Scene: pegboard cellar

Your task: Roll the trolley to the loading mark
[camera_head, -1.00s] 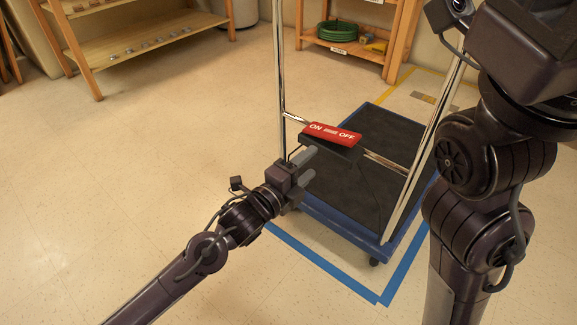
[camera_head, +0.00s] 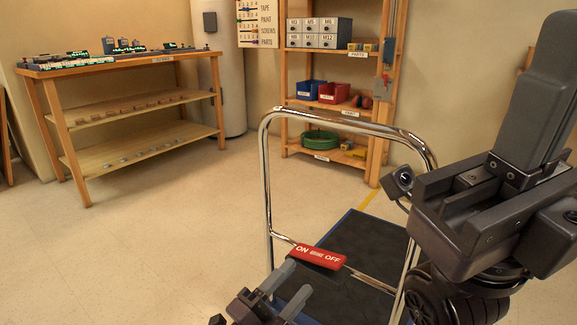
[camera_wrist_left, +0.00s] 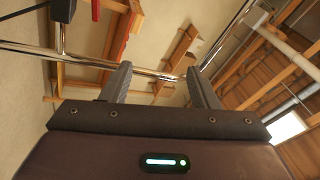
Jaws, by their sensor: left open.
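The trolley has a tall chrome push handle (camera_head: 340,124) and a black deck with blue edges (camera_head: 365,245). A red ON/OFF plate (camera_head: 318,256) sits at its lower crossbar. My left gripper (camera_head: 294,283) is open and empty, low in front of the plate. In the left wrist view, a chrome bar (camera_wrist_left: 85,60) crosses beyond its spread fingers (camera_wrist_left: 160,84); I cannot tell whether they touch it. My right gripper (camera_head: 480,205) is large and close at the right, hiding part of the trolley; its jaw state is unclear. A short yellow floor line (camera_head: 369,199) shows beyond the deck; no loading mark is clearly visible.
A wooden workbench with shelves (camera_head: 130,118) stands at the back left, beside a pale column (camera_head: 222,75). A shelf rack (camera_head: 385,120) with bins and a green hose (camera_head: 320,140) stands behind the trolley. The floor (camera_head: 150,255) at left is clear.

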